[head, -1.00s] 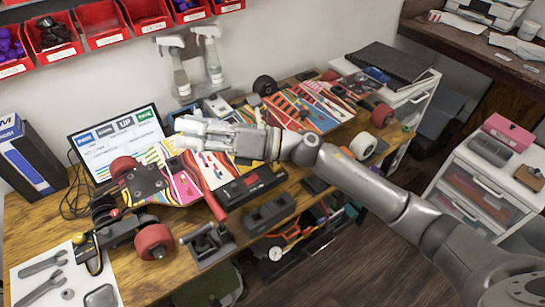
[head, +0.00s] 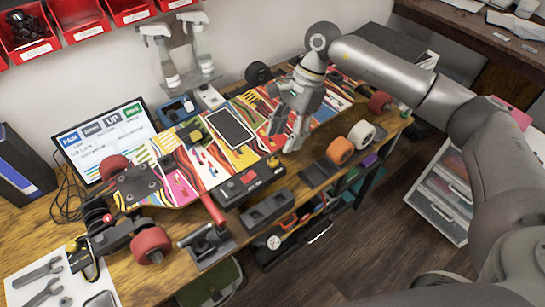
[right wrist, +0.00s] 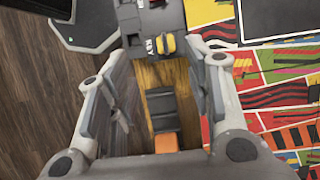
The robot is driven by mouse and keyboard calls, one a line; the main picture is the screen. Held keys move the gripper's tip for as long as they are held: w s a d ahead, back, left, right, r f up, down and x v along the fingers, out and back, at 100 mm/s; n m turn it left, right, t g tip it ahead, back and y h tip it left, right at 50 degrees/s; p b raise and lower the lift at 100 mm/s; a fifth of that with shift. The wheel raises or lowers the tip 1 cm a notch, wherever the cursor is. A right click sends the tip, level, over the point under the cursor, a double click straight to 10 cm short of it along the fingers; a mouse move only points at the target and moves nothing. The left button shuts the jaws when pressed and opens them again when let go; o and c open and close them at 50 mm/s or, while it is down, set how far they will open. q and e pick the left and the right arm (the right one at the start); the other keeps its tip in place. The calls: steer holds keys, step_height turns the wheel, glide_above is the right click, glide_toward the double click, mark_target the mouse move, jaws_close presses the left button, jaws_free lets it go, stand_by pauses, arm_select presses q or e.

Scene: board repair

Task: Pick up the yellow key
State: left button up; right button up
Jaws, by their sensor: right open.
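The yellow key (head: 272,161) appears as a small yellow piece at the right end of a black box with a red part (head: 250,182). In the right wrist view the yellow key (right wrist: 166,44) shows beside a "KEY" label, beyond the fingertips and between the fingers' lines. My right gripper (head: 284,138) points down above the bench, just behind and above the key, apart from it. Its fingers are spread and empty, and the right wrist view shows the open gap (right wrist: 155,80). My left gripper is not in view.
A striped skateboard deck (head: 190,165) with a dark phone-like slab (head: 230,126) lies close by. A black two-slot tray (head: 320,171), orange wheel (head: 340,150) and white wheel (head: 361,134) stand right of the box. Another black tray (head: 267,210) sits in front.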

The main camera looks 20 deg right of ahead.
mark_target(275, 152)
steer(key=p+x, duration=0.1)
steer(key=x, duration=0.3)
steer(key=p+x, duration=0.1)
steer(key=x, duration=0.1)
steer(key=shift+w+a+f+p, duration=0.25)
steer(key=shift+a+p, duration=0.05)
steer(key=shift+a, duration=0.1)
steer(key=shift+f, duration=0.35)
steer(key=shift+c, duration=0.4)
jaws_close()
